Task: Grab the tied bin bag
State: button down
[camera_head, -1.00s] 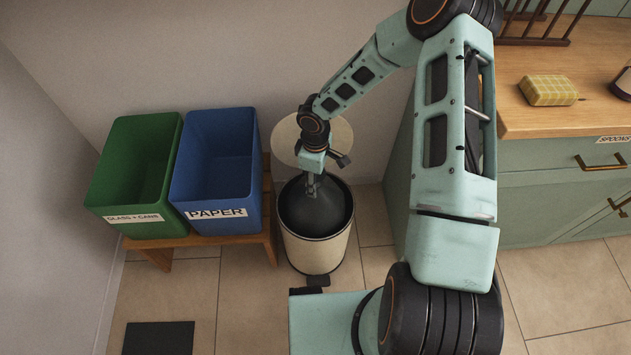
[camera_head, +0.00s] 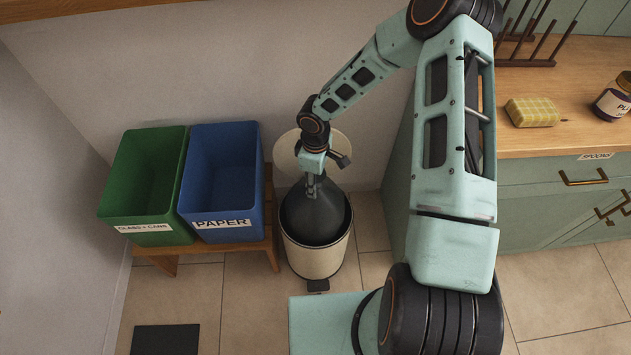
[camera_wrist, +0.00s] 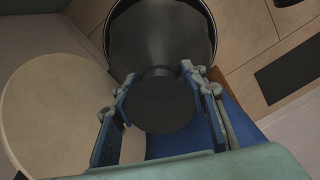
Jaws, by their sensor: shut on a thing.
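The tied bin bag (camera_head: 312,215) is dark grey and tapers up to a narrow neck. Its lower part is inside the round cream pedal bin (camera_head: 316,260), and its upper part rises above the rim. My gripper (camera_head: 311,186) is directly above the bin, shut on the bag's neck. In the wrist view, my gripper's blue fingers (camera_wrist: 157,80) are on both sides of the neck, with the bag's round dark top (camera_wrist: 163,105) between them. The wide part of the bag (camera_wrist: 160,40) sits within the bin's rim beyond. The bag's bottom is hidden.
The bin's round lid (camera_head: 333,146) stands open behind the bag. A green bin (camera_head: 146,229) and a blue PAPER bin (camera_head: 222,228) stand on a wooden bench at left. A dark mat (camera_head: 165,340) lies on the floor.

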notch_tip(320, 180, up, 17)
jog(key=p, duration=1.6)
dwell(0.5)
jog(key=shift+r, duration=0.1)
dwell(0.3)
